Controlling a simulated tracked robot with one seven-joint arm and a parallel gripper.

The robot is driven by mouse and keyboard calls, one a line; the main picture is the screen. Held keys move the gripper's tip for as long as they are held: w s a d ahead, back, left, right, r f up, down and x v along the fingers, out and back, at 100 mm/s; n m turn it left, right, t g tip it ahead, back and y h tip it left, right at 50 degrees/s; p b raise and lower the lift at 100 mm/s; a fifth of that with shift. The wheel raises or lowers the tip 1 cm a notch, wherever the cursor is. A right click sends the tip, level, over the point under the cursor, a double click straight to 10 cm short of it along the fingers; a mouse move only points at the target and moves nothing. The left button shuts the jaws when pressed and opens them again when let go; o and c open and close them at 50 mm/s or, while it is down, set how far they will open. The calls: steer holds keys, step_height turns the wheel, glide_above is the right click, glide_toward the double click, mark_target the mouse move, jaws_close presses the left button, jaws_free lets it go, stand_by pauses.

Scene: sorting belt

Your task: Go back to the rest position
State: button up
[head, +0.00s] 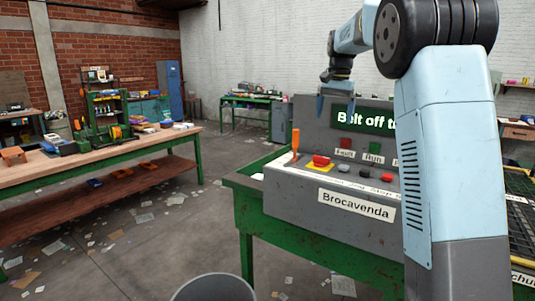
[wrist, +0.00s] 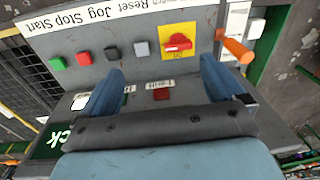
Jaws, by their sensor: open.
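My gripper (head: 322,106) is raised above the left part of the grey control console (head: 285,190). Its jaws are open and empty; both blue fingers show in the wrist view (wrist: 160,82), spread apart over the console. The console carries a red rotary switch (head: 321,160) on a yellow plate, an orange-handled lever (head: 296,141) and a row of buttons. The wrist view shows the red switch (wrist: 178,42), the lever (wrist: 235,50) and the green button (wrist: 57,63) upside down. My gripper appears apart from all of them. My arm hides the console's right side.
A sign (head: 365,120) behind the buttons starts "Belt off". The console stands on a green-framed bench (head: 245,200). A long wooden workbench (head: 95,153) with tools stands at left. A grey bin (head: 212,288) is in front. Littered floor lies between.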

steer(key=s+r+n+t, duration=0.1)
steer(key=s+r+n, duration=0.1)
steer(key=s, duration=1.1)
steer(key=s+f+n+t, duration=0.1)
steer(key=s+f, duration=0.3)
steer(key=s, duration=0.5)
steer(key=s+f+n+t, duration=0.1)
steer(key=s+f, duration=0.3)
steer(key=s, duration=0.6)
steer(key=s+f+n+t, duration=0.1)
steer(key=s+f, duration=0.3)
steer(key=s, duration=0.5)
steer(key=shift+s+a+f+n+t, duration=0.15)
steer(key=shift+s+a+n+t, duration=0.25)
steer(key=shift+n, duration=0.4)
